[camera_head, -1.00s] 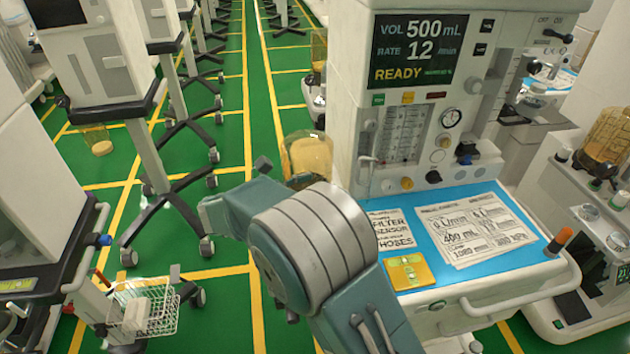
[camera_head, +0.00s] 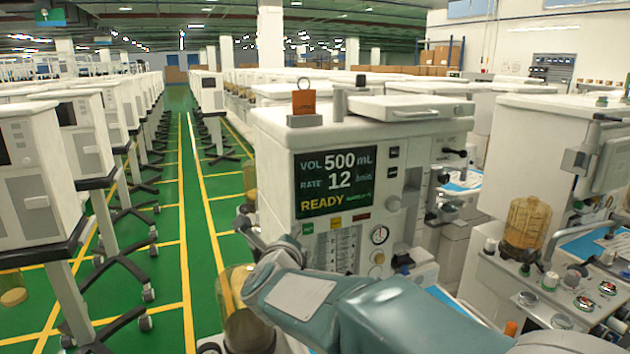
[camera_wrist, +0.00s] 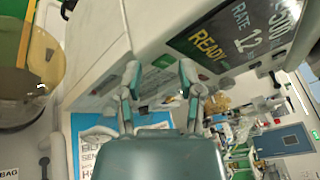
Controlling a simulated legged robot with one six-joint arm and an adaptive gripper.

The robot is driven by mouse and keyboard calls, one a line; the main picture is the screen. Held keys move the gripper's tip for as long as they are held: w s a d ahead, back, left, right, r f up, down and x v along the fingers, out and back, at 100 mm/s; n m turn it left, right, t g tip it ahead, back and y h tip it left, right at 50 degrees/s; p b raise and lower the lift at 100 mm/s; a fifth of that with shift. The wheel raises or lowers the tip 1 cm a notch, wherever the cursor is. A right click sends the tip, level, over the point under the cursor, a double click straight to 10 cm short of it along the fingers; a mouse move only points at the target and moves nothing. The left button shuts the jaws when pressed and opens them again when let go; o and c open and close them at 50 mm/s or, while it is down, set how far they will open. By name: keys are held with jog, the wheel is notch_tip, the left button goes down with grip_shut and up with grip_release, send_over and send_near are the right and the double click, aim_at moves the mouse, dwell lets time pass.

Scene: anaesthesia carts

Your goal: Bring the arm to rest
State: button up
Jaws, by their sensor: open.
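My teal and grey arm (camera_head: 390,310) reaches in from the lower right of the head view, bent in front of an anaesthesia cart (camera_head: 275,150). My gripper (camera_wrist: 160,85) shows in the wrist view with its two fingers apart and nothing between them. In the head view its end (camera_head: 252,232) is small and partly hidden behind my arm, beside the cart's left side. In the wrist view the fingers lie over the cart's front, near its READY screen (camera_wrist: 225,40).
An amber canister (camera_head: 238,305) is just left of my arm. A blue mat with printed sheets (camera_wrist: 95,145) lies beneath the gripper. An orange block (camera_head: 304,102) stands on the cart's top. Other carts (camera_head: 30,165) line both sides; the green aisle (camera_head: 168,250) is clear.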

jog(key=s+d+f+n+g, duration=0.3)
jog(key=s+d+n, duration=0.4)
jog(key=s, duration=0.3)
jog(key=s+d+f+n+g, duration=0.3)
jog(key=s+d+n, duration=0.3)
jog(key=s+n, duration=0.4)
jog(key=s+d+f+n+g, duration=0.3)
jog(key=s+d+n+g, duration=0.2)
jog(key=s, duration=0.7)
jog(key=d+n, duration=0.2)
jog(key=n, duration=0.2)
jog(key=shift+s+d+f+y, duration=0.15)
jog(key=shift+d+f+y, duration=0.2)
jog(key=shift+f+y, duration=0.05)
